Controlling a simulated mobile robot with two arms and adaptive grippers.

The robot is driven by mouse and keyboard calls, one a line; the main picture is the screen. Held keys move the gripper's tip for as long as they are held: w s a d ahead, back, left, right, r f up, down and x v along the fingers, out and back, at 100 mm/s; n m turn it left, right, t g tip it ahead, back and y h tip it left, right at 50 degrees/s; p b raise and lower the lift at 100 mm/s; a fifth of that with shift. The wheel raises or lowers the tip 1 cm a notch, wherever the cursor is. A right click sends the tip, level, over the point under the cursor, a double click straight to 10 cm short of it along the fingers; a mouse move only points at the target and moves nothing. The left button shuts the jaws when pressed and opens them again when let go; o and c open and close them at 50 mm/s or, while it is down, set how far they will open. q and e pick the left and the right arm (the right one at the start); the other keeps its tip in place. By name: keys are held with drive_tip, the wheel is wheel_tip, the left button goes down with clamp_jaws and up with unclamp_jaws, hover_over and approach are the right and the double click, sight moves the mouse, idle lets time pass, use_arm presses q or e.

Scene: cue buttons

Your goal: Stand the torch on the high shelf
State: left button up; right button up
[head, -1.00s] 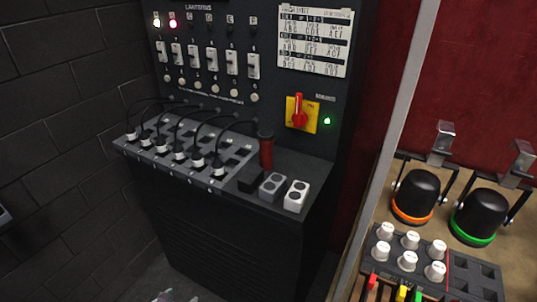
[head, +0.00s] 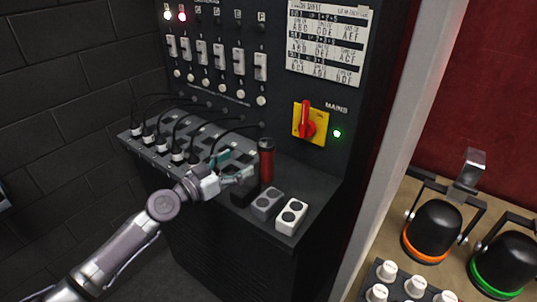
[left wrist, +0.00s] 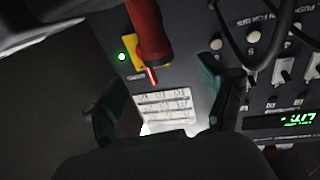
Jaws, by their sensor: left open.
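The torch (head: 266,165), red with a dark top, stands upright on the dark ledge of the control cabinet. A red cylinder that looks like it shows at the top of the left wrist view (left wrist: 150,35). My left gripper (head: 240,168) is just left of the torch, its teal-tipped fingers spread. In the left wrist view its fingers stand apart on either side, with the torch above and between them; nothing is held. Contact cannot be told. I cannot make out a high shelf. My right gripper is not in view.
Black plugs with cables (head: 162,144) fill the ledge at left. Dark, grey and white (head: 291,216) two-holed blocks lie near the torch. The red mains switch (head: 307,118) is behind it. Lamps (head: 433,227) and white knobs (head: 415,287) stand at right, beyond a pale post.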

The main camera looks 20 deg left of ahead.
sight(259, 152)
use_arm(q)
drive_tip(key=x, duration=0.3)
drive_tip(key=shift+w+d+r+p, duration=0.1)
drive_tip(key=shift+w+p, duration=0.15)
drive_tip(key=shift+p, duration=0.1)
drive_tip(key=p+x, duration=0.1)
drive_tip(key=x, duration=0.2)
drive_tip(key=shift+d+r+p, duration=0.15)
drive_tip(key=shift+d+p, duration=0.1)
drive_tip(key=shift+p, duration=0.1)
drive_tip(key=x, duration=0.3)
drive_tip(key=shift+w+d+f+p, duration=0.1)
drive_tip(key=shift+d+f+p, duration=0.1)
drive_tip(key=shift+f+p, duration=0.15)
drive_tip(key=shift+w, duration=0.15)
drive_tip(key=shift+c, duration=1)
drive_tip(key=c, duration=1.1)
drive_tip(key=shift+c, duration=1.4)
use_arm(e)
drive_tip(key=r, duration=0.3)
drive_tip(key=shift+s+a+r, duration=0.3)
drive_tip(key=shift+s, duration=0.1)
